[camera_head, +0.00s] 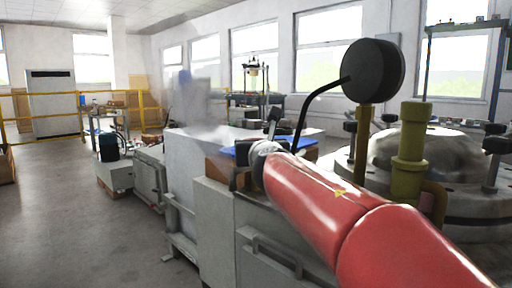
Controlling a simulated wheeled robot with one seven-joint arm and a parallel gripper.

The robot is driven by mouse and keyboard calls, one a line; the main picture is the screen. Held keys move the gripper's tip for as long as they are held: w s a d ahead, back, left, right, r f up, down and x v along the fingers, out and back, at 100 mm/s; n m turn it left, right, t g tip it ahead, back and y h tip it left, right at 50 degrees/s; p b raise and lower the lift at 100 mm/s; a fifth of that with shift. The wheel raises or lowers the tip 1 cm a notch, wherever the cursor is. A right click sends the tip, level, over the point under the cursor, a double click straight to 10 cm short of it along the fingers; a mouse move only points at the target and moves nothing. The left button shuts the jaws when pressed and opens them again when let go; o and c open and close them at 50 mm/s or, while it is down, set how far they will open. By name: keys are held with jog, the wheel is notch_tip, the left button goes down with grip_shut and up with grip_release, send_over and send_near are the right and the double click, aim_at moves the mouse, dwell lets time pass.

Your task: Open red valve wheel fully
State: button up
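I cannot make out a red valve wheel in the head view. My red arm reaches in from the lower right. At its far end my gripper (240,168) shows small and dark, close to the grey machine cabinet (215,215) and in front of a blue-topped surface (305,150). Its fingers are too small and too overlapped to tell whether they are open or shut, or whether they touch anything. My arm hides part of the machine behind it.
A round black gauge (373,71) on a brass stem and an olive-yellow pipe fitting (411,150) stand beside my arm. A bolted metal vessel lid (385,155) is behind them. Open floor (60,220) lies left, with yellow railings (40,118) beyond.

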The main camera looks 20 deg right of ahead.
dwell(0.4)
jog(key=o, duration=1)
jog(key=p+v, duration=0.1)
jog(key=v, duration=0.6)
jog(key=shift+s+p, duration=0.35)
jog(key=shift+p, duration=0.05)
jog(key=shift+s+a, duration=0.1)
jog(key=shift+a, duration=0.05)
